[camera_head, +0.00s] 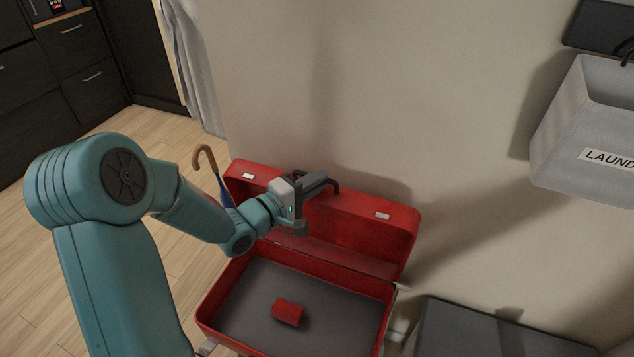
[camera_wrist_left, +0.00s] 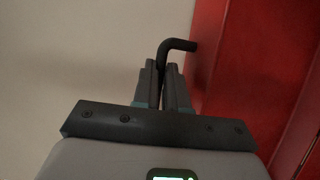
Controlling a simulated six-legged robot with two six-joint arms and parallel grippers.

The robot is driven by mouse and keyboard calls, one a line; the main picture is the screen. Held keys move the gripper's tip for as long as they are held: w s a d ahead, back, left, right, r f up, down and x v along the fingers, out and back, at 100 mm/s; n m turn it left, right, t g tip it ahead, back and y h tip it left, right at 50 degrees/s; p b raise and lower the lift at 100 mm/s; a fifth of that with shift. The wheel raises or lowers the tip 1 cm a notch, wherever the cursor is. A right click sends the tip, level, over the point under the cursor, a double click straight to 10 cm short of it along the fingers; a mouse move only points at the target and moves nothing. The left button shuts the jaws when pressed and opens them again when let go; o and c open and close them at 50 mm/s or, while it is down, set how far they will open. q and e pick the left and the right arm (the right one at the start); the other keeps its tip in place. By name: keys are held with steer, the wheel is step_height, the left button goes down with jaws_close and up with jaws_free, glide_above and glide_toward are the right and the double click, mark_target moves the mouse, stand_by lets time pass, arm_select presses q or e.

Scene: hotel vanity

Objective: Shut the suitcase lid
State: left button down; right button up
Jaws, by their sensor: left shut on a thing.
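The red suitcase (camera_head: 247,329) stands open near the wall. Its lid (camera_head: 350,225) is raised at the back, on the wall side, and has light latches on its edge. A small red block-like item (camera_head: 288,312) lies on the dark floor of the suitcase. My left gripper (camera_head: 322,184) is at the lid's upper edge, shut on the dark lid handle (camera_head: 333,186). In the left wrist view the bent black handle (camera_wrist_left: 180,45) sits between the fingertips (camera_wrist_left: 166,80), beside the red lid (camera_wrist_left: 245,65). My right gripper is not in view.
An umbrella with a curved wooden handle (camera_head: 203,157) stands left of the suitcase, partly behind my arm. A grey laundry bin (camera_head: 575,120) hangs on the right wall. A dark grey flat-topped object (camera_head: 480,335) stands right of the suitcase.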

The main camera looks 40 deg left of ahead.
arm_select(q)
steer(key=c, duration=1.4)
jaws_free()
steer(key=shift+c, duration=0.2)
steer(key=s+a+b, duration=0.3)
steer(key=s+b, duration=0.3)
steer(key=s, duration=1)
steer(key=shift+r, duration=0.35)
steer(key=shift+a, duration=0.15)
